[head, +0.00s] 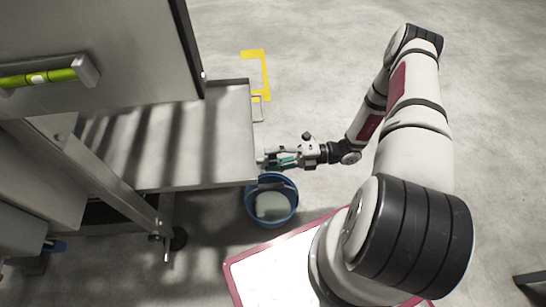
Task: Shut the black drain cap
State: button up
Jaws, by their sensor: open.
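I cannot make out the black drain cap for sure in the head view; it may be hidden behind my gripper or under the metal tray, or be too small to tell. My gripper (268,159) points left at the right edge of the grey metal tray (235,130), just above the blue bucket (250,209). Its fingers look small here, with teal parts on them, and are open. I see nothing held between them. I cannot tell whether the fingertips touch the tray edge.
The bucket stands on the floor below the tray's front right corner, with something pale inside. A steel cabinet with a green-yellow handle (38,78) is at the left. Yellow floor marks (265,72) lie behind the tray.

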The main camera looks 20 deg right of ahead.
jog(key=v, duration=1.2)
